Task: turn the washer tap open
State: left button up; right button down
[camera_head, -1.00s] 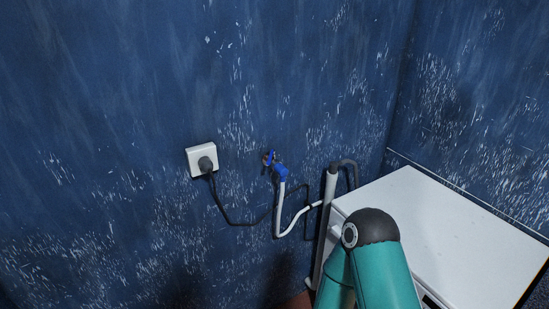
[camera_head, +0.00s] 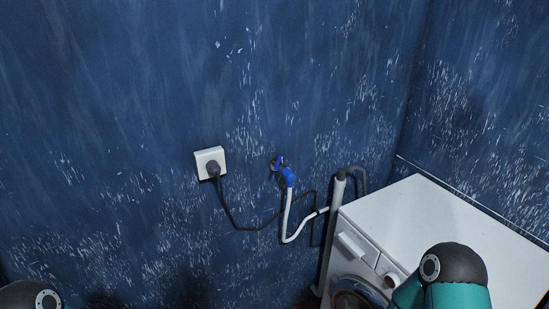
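The washer tap (camera_head: 279,162) is a small fitting with a blue handle on the blue wall, near the middle of the camera_head view. A blue connector (camera_head: 288,177) and a white hose (camera_head: 288,215) hang from it. The hose bends right toward the white washer (camera_head: 445,225) at the lower right. Neither gripper is in view. Only a dark joint with teal links of my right arm shows at the lower right, in front of the washer, and a dark joint of my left arm at the lower left corner. Nothing of mine touches the tap.
A white wall socket (camera_head: 209,160) with a dark plug and black cable is left of the tap. A grey drain pipe (camera_head: 337,205) with a dark bent hose stands between tap and washer. The wall in front of the tap is unobstructed.

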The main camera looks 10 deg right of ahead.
aim_at(279, 156)
jog(key=z, duration=0.15)
jog(key=i, duration=0.85)
jog(key=u, duration=0.65)
